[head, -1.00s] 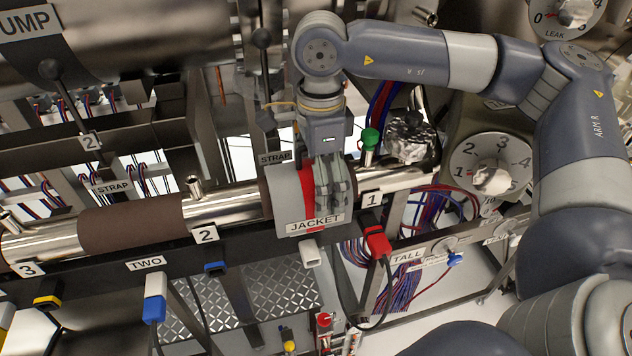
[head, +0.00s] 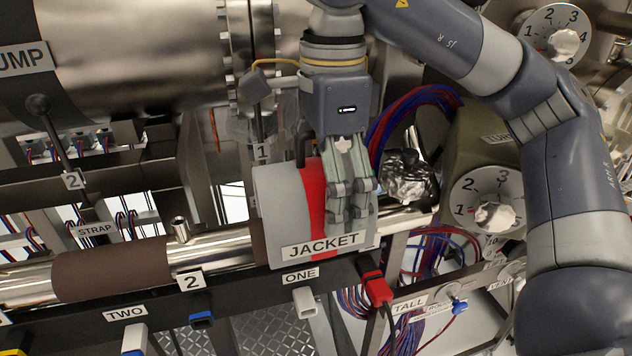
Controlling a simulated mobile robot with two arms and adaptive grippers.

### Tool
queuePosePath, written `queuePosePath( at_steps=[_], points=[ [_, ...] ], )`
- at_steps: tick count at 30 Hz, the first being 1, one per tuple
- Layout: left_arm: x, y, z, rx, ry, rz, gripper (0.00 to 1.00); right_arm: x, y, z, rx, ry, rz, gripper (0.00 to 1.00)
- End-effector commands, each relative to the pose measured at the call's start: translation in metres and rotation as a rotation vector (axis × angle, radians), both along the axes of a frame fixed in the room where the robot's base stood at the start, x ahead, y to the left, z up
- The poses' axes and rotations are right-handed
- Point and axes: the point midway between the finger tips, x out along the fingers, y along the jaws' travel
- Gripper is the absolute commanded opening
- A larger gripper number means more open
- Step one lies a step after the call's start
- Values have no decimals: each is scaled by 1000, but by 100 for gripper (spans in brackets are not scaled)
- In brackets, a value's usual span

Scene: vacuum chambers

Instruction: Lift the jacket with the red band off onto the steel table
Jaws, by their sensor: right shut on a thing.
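The jacket with the red band (head: 277,200) is a pale grey curved shell with a red stripe and a JACKET label. It is in the middle of the head view, in front of the shiny steel pipe (head: 222,242). My right gripper (head: 347,208) comes down from above and is shut on the jacket just right of the red band. The jacket hides part of the pipe and a brown sleeve end; it looks raised off the pipe. My left gripper is not in view. I cannot make out the steel table.
A dark rail (head: 240,290) with labels ONE and TWO runs below. A red plug (head: 375,288) and a white plug (head: 305,302) hang there. A foil-wrapped part (head: 410,178) and red-blue cables sit close on the right. A lever (head: 40,105) stands at left.

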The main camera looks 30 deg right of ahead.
Motion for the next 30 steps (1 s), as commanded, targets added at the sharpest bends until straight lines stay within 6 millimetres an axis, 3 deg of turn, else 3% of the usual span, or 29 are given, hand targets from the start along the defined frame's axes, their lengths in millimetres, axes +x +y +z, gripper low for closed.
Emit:
queuePosePath(
  at_steps=[6, 13, 20, 30],
  points=[
    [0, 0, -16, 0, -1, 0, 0, -53, 13, -3, -1, -5, 3, 58],
    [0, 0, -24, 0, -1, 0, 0, -91, 24, -1, 1, -2, 2, 58],
    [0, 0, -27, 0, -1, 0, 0, -107, 28, 0, 1, 0, 0, 58],
    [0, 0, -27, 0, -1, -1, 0, -109, 28, 0, 1, 0, -1, 58]
  ],
)
